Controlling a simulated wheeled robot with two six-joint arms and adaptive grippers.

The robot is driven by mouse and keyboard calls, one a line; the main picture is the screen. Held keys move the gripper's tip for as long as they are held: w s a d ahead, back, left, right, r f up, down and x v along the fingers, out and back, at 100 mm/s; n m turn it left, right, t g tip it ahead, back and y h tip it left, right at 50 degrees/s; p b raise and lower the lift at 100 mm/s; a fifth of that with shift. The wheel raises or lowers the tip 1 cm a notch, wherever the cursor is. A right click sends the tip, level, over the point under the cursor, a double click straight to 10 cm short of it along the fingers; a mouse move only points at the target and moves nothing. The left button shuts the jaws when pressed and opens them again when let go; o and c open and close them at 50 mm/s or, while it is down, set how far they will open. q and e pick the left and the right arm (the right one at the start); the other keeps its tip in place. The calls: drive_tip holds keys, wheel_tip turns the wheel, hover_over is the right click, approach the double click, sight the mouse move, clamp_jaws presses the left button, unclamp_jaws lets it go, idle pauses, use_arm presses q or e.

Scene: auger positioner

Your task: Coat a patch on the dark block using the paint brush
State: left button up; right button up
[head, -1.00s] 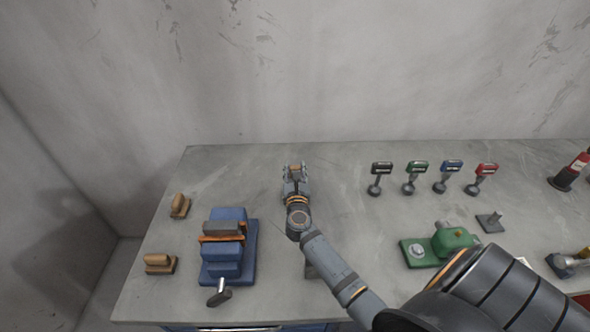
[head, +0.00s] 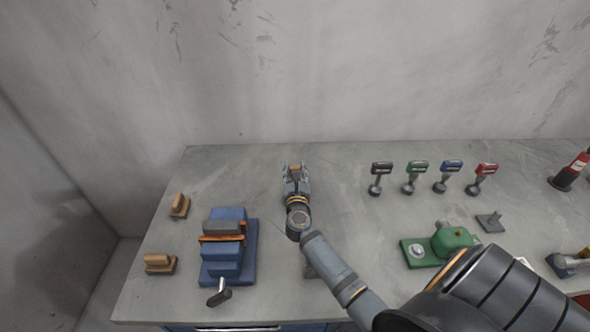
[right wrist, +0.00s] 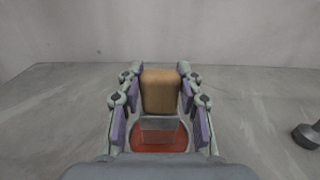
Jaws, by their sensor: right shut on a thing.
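The dark block (head: 222,227) is clamped in the blue vise (head: 229,270), beside an orange strip, at the left of the bench. My right gripper (head: 295,172) is at the back middle of the bench, to the right of and beyond the vise. It is shut on the paint brush; in the right wrist view its tan wooden part (right wrist: 160,90) sits between the fingers, with a grey part and a red-orange part nearer the camera. The brush's far side is hidden, and I cannot tell whether it touches the bench. My left gripper is not in view.
Two wooden-topped brushes (head: 160,263) stand left of the vise. Several coloured stamp-like tools (head: 416,175) stand at the back right. A green machine (head: 452,241) sits at the right. The bench (head: 345,195) around my right gripper is clear.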

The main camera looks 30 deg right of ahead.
drive_tip(key=shift+f, duration=0.15)
wheel_tip(320, 180, up, 7)
drive_tip(key=p, duration=0.7)
idle(0.5)
